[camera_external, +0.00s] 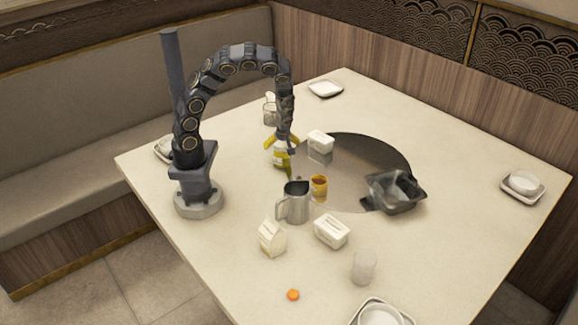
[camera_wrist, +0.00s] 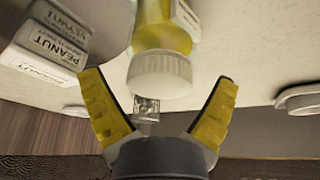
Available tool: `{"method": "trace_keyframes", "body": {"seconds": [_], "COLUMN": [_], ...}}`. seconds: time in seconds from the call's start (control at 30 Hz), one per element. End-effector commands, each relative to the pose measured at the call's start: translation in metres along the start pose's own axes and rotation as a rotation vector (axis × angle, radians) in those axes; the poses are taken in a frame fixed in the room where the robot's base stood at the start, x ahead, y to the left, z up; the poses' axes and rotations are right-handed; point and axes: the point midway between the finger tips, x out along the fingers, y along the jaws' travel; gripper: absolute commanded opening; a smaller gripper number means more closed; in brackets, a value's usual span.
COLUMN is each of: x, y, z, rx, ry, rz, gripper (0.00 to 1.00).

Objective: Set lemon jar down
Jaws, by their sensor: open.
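The lemon jar (camera_external: 280,158) is a yellow container standing on the table near the left edge of the dark round inset. In the wrist view, the jar (camera_wrist: 160,30) shows its yellow body and white ribbed cap (camera_wrist: 160,73), with the cap towards me. My gripper (camera_external: 282,142) is open at the jar. In the wrist view, its yellow fingers (camera_wrist: 160,82) are spread wide to either side of the cap, with gaps on both sides. The jar's base is not clearly visible.
A white peanut box (camera_external: 320,140) stands right of the jar; it also shows in the wrist view (camera_wrist: 55,45). A metal pitcher (camera_external: 295,204), yellow-orange cup (camera_external: 319,186), milk carton (camera_external: 272,238) and another white box (camera_external: 331,231) stand nearer. A dark pan (camera_external: 397,192) is at right.

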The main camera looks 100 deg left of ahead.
Motion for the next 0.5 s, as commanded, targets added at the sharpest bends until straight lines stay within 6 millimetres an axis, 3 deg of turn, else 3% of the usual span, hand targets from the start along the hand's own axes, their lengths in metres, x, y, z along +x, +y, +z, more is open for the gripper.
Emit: {"method": "trace_keyframes", "body": {"seconds": [0.17, 0.5], "x": [-0.018, -0.085], "y": [0.002, 0.002], "z": [-0.001, -0.001], "rx": [0.001, 0.0], "ry": [0.002, 0.002], "rz": [0.006, 0.007], "gripper": [0.89, 0.89]}}
